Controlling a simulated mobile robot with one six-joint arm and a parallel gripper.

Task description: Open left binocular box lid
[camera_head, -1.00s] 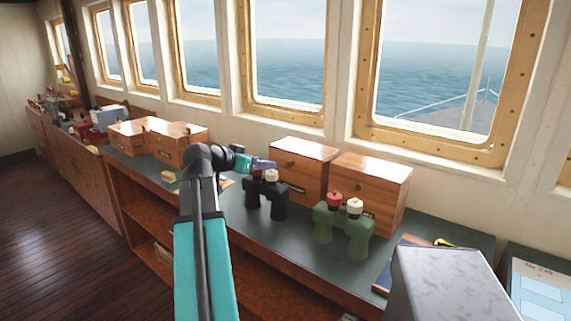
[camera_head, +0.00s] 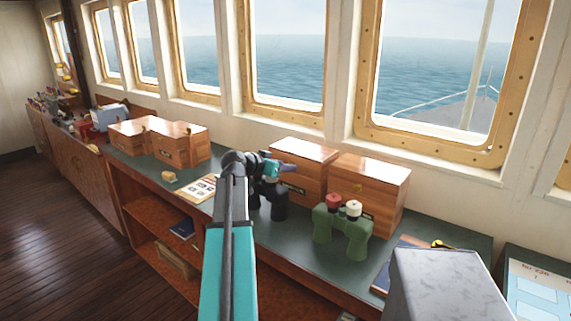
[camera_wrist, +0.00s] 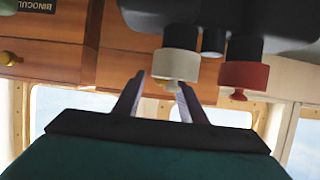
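Two polished wooden boxes stand side by side under the window, the left binocular box (camera_head: 310,151) and the right box (camera_head: 375,178); both lids look shut. Black binoculars (camera_head: 279,207) stand in front of the left box, partly hidden by my arm. Their white cap (camera_wrist: 180,63) and red cap (camera_wrist: 245,75) show in the upside-down wrist view. My gripper (camera_head: 294,168) is in front of the left box, above the binoculars. In the wrist view my gripper (camera_wrist: 160,80) has its fingers apart and empty, with a brass knob partly visible behind the white cap.
Green binoculars (camera_head: 342,230) stand in front of the right box. A paper sheet (camera_head: 199,188) and a small tan block (camera_head: 169,176) lie on the counter (camera_head: 290,240). Further wooden boxes (camera_head: 180,146) stand to the left. A grey block-like shape (camera_head: 447,285) fills the lower right.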

